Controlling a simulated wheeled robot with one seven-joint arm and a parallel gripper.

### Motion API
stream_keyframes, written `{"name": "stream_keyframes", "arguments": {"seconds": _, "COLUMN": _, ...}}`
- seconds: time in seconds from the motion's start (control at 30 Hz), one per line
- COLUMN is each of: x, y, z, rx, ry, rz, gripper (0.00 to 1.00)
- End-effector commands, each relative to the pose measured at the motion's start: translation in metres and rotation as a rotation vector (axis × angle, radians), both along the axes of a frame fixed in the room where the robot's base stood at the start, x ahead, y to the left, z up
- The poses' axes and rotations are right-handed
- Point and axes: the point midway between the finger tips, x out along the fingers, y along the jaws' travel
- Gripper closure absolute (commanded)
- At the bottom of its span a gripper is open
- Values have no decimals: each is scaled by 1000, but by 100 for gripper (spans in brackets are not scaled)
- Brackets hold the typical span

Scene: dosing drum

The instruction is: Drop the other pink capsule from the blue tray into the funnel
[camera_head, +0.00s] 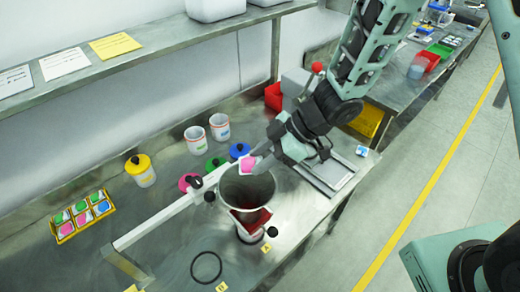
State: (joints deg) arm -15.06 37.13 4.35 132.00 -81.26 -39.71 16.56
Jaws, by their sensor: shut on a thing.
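My gripper (262,160) is shut on the pink capsule (248,164), a small pink and white piece. It holds the capsule above the far side of the open mouth of the grey metal funnel (246,190). The gap in height between the capsule and the funnel rim is hard to tell. The funnel stands on the steel bench, with a dark red part and a white container showing below it. I cannot make out a blue tray; my arm hides part of the bench.
A white bar (165,207) reaches the funnel from the left. A yellow rack (82,215) of coloured pieces lies left. A black ring (206,268) lies in front. A shelf (160,50) overhangs the back.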

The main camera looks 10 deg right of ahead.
Motion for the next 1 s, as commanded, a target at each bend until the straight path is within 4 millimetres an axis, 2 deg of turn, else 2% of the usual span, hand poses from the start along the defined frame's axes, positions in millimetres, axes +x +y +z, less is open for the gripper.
{"name": "stream_keyframes", "arguments": {"seconds": 0.43, "x": 0, "y": 0, "z": -51, "rx": 0, "ry": -1, "rz": -1, "gripper": 92}}
{"name": "stream_keyframes", "arguments": {"seconds": 0.57, "x": 0, "y": 0, "z": -57, "rx": 0, "ry": -1, "rz": -1, "gripper": 92}}
{"name": "stream_keyframes", "arguments": {"seconds": 0.83, "x": 0, "y": 0, "z": -56, "rx": 0, "ry": 0, "rz": -1, "gripper": 92}}
{"name": "stream_keyframes", "arguments": {"seconds": 0.87, "x": 0, "y": 0, "z": -56, "rx": 0, "ry": 0, "rz": -1, "gripper": 61}}
{"name": "stream_keyframes", "arguments": {"seconds": 0.9, "x": 0, "y": 0, "z": -56, "rx": 0, "ry": 0, "rz": -1, "gripper": 50}}
{"name": "stream_keyframes", "arguments": {"seconds": 0.93, "x": 0, "y": 0, "z": -56, "rx": 0, "ry": 0, "rz": -1, "gripper": 42}}
{"name": "stream_keyframes", "arguments": {"seconds": 1.0, "x": 0, "y": 0, "z": -56, "rx": 0, "ry": 0, "rz": -1, "gripper": 38}}
